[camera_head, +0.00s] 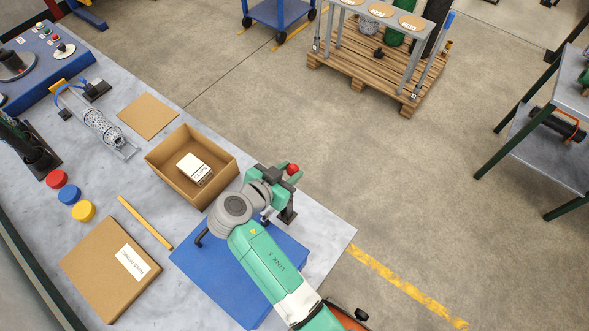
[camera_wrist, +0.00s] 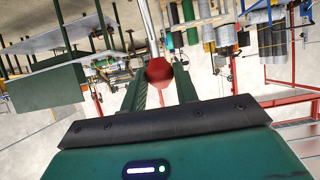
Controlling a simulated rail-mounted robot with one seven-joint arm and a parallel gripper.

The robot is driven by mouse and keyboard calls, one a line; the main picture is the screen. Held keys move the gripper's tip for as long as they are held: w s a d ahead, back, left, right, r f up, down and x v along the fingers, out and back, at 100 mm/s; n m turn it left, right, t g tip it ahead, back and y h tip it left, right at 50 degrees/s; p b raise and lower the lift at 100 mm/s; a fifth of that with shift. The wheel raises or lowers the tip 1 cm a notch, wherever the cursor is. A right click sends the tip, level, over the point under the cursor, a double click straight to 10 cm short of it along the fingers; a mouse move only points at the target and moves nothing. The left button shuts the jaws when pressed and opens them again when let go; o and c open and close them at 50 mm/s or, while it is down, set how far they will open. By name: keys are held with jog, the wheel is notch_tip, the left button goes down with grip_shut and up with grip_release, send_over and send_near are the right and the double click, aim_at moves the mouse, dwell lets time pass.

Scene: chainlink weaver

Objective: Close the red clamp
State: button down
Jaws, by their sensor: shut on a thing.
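The clamp's red knob (camera_head: 292,169) shows at the tip of my gripper (camera_head: 284,173), near the right edge of the workbench. In the wrist view the red knob (camera_wrist: 159,71) sits between the two green fingers of my gripper (camera_wrist: 160,88), which are shut on it. A bare metal rod (camera_wrist: 152,28) runs from the knob to the top of the picture. A dark upright piece (camera_head: 288,214), seemingly the clamp's body, stands below the knob at the blue mat (camera_head: 190,262). My arm hides much of the clamp, so its jaw position cannot be told.
An open cardboard box (camera_head: 160,164) with a white carton (camera_head: 194,169) stands left of my gripper. A yellow bar (camera_head: 145,222), a closed box (camera_head: 92,268) and red, blue and yellow discs (camera_head: 69,195) lie farther left.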

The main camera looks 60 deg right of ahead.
jog(key=shift+a+f, duration=0.15)
jog(key=c, duration=1.1)
grip_release()
jog(key=shift+a, duration=0.15)
jog(key=v, duration=0.7)
jog(key=shift+a+b, duration=0.3)
jog(key=shift+b, duration=0.1)
jog(key=shift+r, duration=0.2)
